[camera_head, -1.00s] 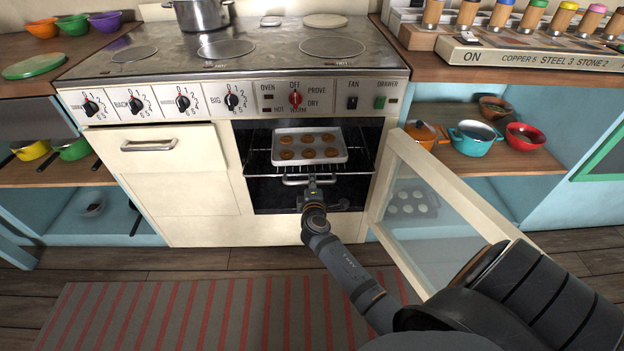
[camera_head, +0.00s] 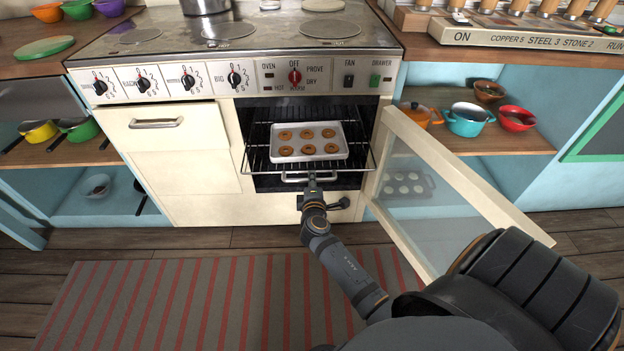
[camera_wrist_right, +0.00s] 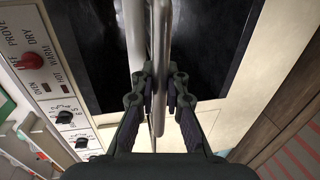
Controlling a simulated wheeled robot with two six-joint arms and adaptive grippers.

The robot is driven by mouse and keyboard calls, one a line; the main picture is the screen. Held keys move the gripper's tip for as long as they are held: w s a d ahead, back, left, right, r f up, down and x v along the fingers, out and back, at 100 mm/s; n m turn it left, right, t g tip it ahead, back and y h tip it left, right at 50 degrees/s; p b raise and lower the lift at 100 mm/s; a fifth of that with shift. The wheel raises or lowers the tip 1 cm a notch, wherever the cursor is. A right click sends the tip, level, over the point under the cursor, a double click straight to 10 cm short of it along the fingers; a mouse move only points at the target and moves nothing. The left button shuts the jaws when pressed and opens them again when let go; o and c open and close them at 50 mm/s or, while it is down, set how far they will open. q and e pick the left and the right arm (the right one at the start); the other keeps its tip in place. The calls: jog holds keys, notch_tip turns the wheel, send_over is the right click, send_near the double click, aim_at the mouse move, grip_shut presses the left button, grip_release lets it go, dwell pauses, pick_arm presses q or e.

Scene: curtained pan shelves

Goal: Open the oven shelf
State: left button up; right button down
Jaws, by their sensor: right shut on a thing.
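The oven shelf (camera_head: 262,160) is a wire rack that sticks out a little through the open front of the oven (camera_head: 262,182). A silver tray (camera_head: 340,151) with several round brown cookies lies on it. The shelf's metal handle (camera_head: 295,179) is at its front edge. My right gripper (camera_head: 311,182) is at this handle. In the right wrist view my right gripper (camera_wrist_right: 159,98) is shut on the handle bar (camera_wrist_right: 160,60), which runs between its fingers. My left gripper is out of view.
The oven's glass door (camera_head: 410,185) stands open on the right, close beside my right arm. The stove top (camera_head: 270,40) holds a pot (camera_head: 205,5). A striped rug (camera_head: 200,300) lies on the clear floor in front. Side shelves hold several coloured pans.

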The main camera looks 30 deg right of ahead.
jog(key=c, duration=1.4)
grip_release()
jog(key=v, duration=0.7)
jog(key=shift+s+a, duration=0.1)
jog(key=shift+s, duration=0.15)
jog(key=shift+f, duration=0.1)
